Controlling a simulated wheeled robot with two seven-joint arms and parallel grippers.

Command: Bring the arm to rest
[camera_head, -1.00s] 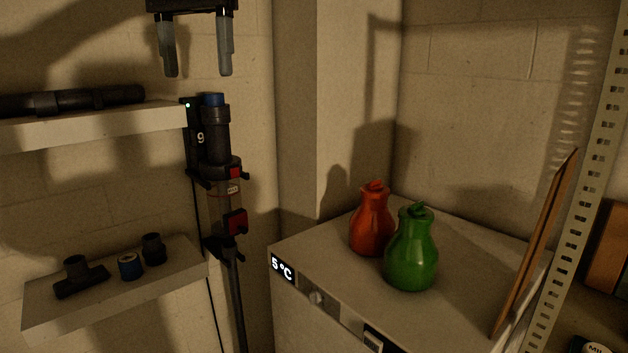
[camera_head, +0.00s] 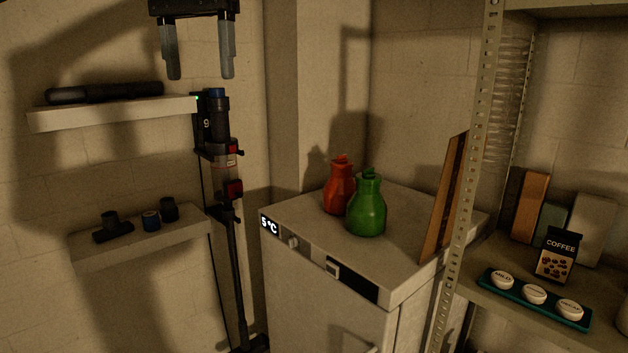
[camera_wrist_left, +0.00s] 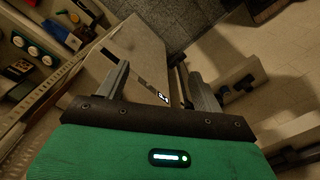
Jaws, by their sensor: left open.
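My left gripper (camera_head: 199,52) hangs at the top of the head view, fingers pointing down, well apart, with nothing between them. It is in the air, in front of the wall and above the upper wall shelf. In the left wrist view its two fingers (camera_wrist_left: 158,92) also stand apart and empty, with the cabinet top and floor beyond them. My right gripper is in neither view.
A red jar (camera_head: 339,188) and a green jar (camera_head: 366,207) stand on the white cabinet (camera_head: 410,270). A stick vacuum (camera_head: 222,160) hangs on the wall. A metal rack (camera_head: 466,180) holds a coffee pack (camera_head: 555,256) and a teal tray (camera_head: 508,292).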

